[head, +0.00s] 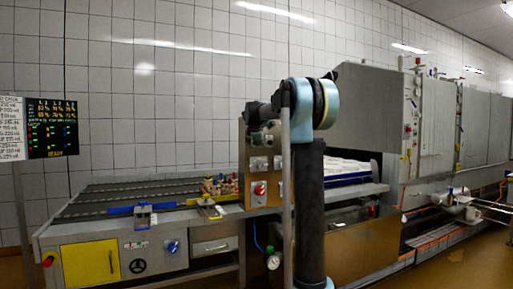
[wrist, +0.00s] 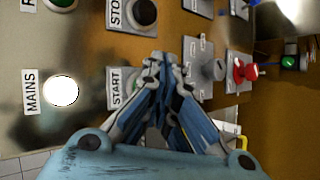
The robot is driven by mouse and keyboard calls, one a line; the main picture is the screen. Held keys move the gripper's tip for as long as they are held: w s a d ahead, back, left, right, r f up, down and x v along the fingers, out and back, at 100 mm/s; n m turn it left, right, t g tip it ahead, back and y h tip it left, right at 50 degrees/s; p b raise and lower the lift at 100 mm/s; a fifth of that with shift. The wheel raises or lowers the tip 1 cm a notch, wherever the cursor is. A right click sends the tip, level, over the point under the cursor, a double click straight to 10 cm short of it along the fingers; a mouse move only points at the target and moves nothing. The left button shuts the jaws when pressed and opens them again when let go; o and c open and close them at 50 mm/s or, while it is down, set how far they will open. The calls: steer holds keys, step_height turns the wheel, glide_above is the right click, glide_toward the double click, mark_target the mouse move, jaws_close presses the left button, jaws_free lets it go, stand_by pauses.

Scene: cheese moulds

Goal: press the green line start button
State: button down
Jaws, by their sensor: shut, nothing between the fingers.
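The green start button (wrist: 132,80) is on a plate labelled START in the wrist view, turned sideways. My gripper (wrist: 168,60) is shut and empty, with its fingertips just right of the button. The left finger covers part of the button, and I cannot tell whether anything touches. In the head view, the control panel (head: 259,162) stands upright left of my arm, with my gripper (head: 250,115) in front of its upper part. The green button cannot be made out there.
A black STOP button (wrist: 143,14) is above the start button, a white MAINS lamp (wrist: 61,90) left of it. A red knob (wrist: 243,72) sticks out at right. In the head view, a conveyor table (head: 110,200) stands at left and a large grey machine (head: 370,110) at right.

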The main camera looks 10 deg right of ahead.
steer(key=shift+w+a, duration=0.1)
steer(key=shift+w, duration=0.05)
stand_by(0.6)
steer(key=shift+s+d, duration=0.3)
steer(key=shift+s, duration=0.7)
steer(key=s, duration=0.1)
steer(key=s+d, duration=0.1)
steer(key=s, duration=0.2)
steer(key=shift+s+d, duration=0.25)
steer(key=shift+d, duration=0.05)
stand_by(0.4)
